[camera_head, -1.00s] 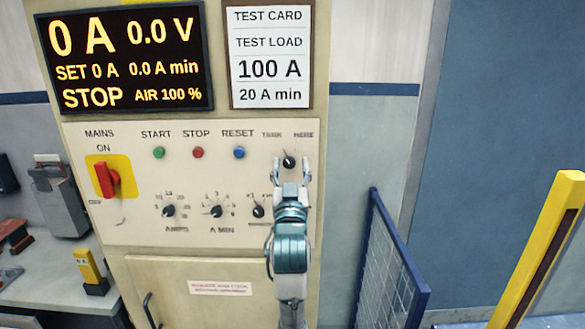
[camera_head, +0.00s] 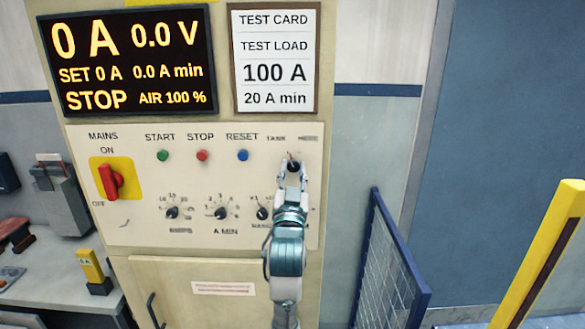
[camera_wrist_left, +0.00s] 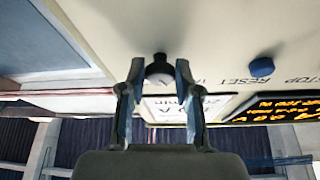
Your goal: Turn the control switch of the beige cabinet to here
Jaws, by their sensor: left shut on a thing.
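The beige cabinet (camera_head: 230,268) fills the middle of the head view. Its control switch (camera_head: 293,166) is a small dark knob below the labels TANK and HERE, at the panel's upper right. My left gripper (camera_head: 293,172) reaches up from below and is shut on this knob, one finger on each side. In the left wrist view the knob (camera_wrist_left: 158,70) sits between the two fingertips (camera_wrist_left: 158,78). The fingers partly hide the knob, and I cannot clearly tell which label it points at. My right gripper is not in view.
The red mains switch (camera_head: 111,181), the green, red and blue buttons and several dials (camera_head: 221,213) are on the same panel. A blue mesh barrier (camera_head: 388,270) and a yellow post (camera_head: 545,245) stand to the right. A bench (camera_head: 60,290) is at left.

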